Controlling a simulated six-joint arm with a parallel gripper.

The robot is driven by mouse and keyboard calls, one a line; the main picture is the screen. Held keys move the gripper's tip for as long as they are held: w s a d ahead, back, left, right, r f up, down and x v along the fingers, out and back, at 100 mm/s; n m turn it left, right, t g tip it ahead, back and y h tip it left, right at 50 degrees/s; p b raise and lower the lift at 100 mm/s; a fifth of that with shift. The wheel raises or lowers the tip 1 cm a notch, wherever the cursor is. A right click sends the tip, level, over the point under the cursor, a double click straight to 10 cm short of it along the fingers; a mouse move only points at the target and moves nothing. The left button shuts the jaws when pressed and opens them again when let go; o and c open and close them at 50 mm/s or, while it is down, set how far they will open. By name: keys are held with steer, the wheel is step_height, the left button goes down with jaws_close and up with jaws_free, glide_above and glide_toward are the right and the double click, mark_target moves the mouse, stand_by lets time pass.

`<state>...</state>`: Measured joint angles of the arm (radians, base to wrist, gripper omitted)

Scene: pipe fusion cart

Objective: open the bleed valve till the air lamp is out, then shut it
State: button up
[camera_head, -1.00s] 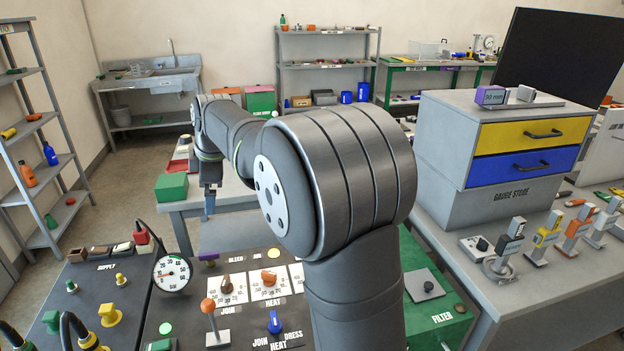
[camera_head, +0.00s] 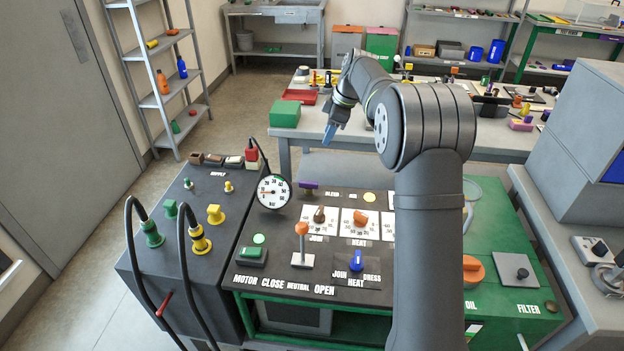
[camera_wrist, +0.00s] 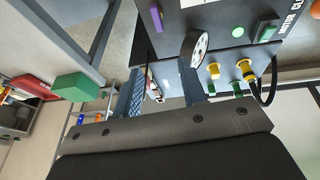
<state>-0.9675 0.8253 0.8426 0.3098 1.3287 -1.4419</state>
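The purple bleed valve handle (camera_head: 308,185) sits at the back edge of the dark control panel, beside the BLEED label (camera_head: 332,195). It also shows in the wrist view (camera_wrist: 156,18). A round lamp (camera_head: 369,197) to the right of that label is pale yellow and looks lit; its own label is too small to read. My gripper (camera_head: 331,132) hangs beyond the panel's back edge, above and apart from the purple handle, its blue fingers tilted downward. In the wrist view my gripper's two fingers (camera_wrist: 163,75) stand apart with nothing between them.
The pressure gauge (camera_head: 273,191) stands up left of the purple handle. Black hoses (camera_head: 183,270) arch over the left panel. An orange-knobbed lever (camera_head: 301,240) rises at the front. A green box (camera_head: 285,113) lies on the bench behind my gripper.

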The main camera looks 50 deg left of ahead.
steer(key=g, duration=0.1)
glide_toward(309, 182)
steer(key=x, duration=0.8)
steer(key=shift+s+a+f, duration=0.1)
steer(key=shift+s+f, duration=0.05)
steer(key=shift+f, duration=0.1)
jaws_close()
